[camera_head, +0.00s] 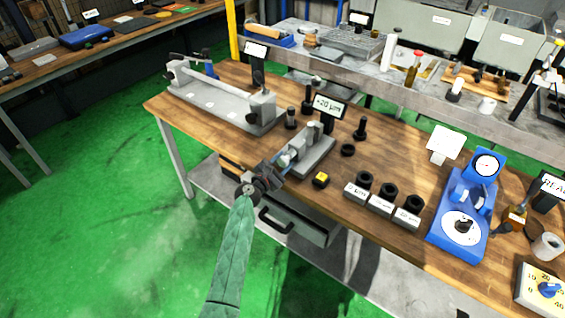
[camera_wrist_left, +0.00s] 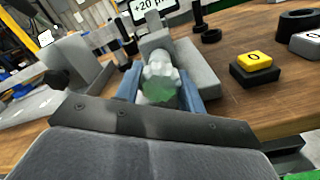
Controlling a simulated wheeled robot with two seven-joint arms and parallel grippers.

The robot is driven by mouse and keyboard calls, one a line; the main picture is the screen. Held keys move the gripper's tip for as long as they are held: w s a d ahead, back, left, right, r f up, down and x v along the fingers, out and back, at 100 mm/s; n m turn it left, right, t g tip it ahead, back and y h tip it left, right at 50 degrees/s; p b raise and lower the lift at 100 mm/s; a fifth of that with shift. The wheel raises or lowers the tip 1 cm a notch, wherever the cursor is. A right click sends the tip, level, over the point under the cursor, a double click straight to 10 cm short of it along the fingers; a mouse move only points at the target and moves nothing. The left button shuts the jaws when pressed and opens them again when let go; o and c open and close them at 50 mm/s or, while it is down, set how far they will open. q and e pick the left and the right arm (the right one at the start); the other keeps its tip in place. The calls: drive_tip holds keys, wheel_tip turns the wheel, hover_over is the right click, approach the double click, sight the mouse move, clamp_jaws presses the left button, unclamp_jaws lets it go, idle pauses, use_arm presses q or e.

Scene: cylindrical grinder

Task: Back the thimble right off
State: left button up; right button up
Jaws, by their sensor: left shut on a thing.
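The thimble (camera_wrist_left: 160,82) is a pale, ridged knob with a greenish end face, at the near end of a grey measuring fixture (camera_head: 312,158). My left gripper (camera_head: 277,170) reaches in over the front edge of the bench. In the left wrist view its two blue fingers (camera_wrist_left: 160,92) stand on either side of the thimble and are shut on it. A display reading "+20 µm" (camera_head: 330,106) stands behind the fixture. In the head view the gripper partly hides the thimble. My right gripper is in neither view.
A yellow-topped button block marked 0 (camera_head: 321,180) sits right of the fixture, also in the left wrist view (camera_wrist_left: 252,68). Labelled blocks with black rings (camera_head: 381,204) and a blue dial gauge stand (camera_head: 465,210) stand further right. A grey bench device (camera_head: 222,100) is on the left. An open drawer (camera_head: 290,220) hangs below.

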sight(281, 164)
use_arm(q)
drive_tip(key=o, duration=1)
drive_tip(key=shift+f, duration=0.1)
drive_tip(key=shift+c, duration=0.2)
drive_tip(key=shift+s+a, duration=0.1)
drive_tip(key=shift+s+a, duration=0.15)
drive_tip(key=shift+s, duration=0.05)
drive_tip(key=b+v, duration=0.2)
drive_tip(key=v, duration=0.4)
drive_tip(key=shift+f, duration=0.15)
drive_tip(key=shift+s+a, duration=0.35)
drive_tip(key=shift+s, duration=0.1)
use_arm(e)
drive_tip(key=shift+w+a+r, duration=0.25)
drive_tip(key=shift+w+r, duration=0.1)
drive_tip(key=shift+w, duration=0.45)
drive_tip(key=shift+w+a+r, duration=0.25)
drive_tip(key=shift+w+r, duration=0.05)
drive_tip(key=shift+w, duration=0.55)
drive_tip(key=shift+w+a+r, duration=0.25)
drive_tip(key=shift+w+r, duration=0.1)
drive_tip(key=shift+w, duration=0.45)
